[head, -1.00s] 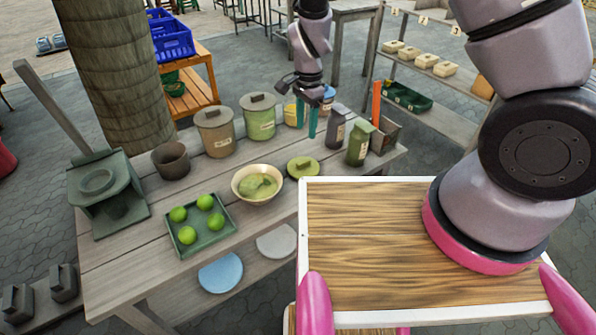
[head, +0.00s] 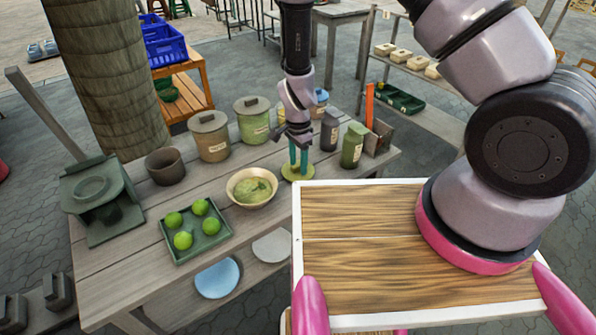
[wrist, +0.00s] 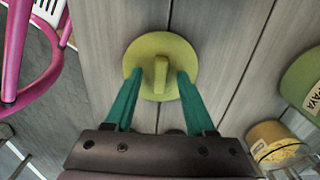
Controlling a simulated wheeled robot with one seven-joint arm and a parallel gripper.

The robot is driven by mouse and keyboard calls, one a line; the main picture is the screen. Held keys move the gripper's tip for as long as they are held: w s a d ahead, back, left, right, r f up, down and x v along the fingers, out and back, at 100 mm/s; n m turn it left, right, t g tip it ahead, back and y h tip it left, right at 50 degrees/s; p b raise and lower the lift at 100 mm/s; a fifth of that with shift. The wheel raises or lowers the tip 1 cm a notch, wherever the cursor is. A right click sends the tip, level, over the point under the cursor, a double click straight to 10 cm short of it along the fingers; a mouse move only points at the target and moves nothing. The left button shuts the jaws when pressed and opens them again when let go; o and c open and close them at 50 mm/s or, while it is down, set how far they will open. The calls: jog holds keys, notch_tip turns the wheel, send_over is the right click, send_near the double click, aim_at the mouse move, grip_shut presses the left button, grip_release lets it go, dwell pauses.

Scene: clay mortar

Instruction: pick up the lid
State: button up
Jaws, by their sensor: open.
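The lid (head: 298,173) is a round olive-green disc with a raised bar handle, lying flat on the wooden table to the right of the cream bowl. In the wrist view the lid (wrist: 163,50) shows nearly whole, with its handle (wrist: 161,76) upright in the middle. My gripper (head: 299,160) points down over the lid. In the wrist view the teal fingers of my gripper (wrist: 160,76) are open, one on each side of the handle, with gaps between. The fingers hide part of the lid in the head view.
The cream bowl (head: 252,188) with green contents stands left of the lid. Lidded canisters (head: 209,137) (head: 252,120) stand behind. A green bottle (head: 352,146) and a dark bottle (head: 329,131) stand to the right. A green tray (head: 197,232) holds several limes at the front.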

grip_shut()
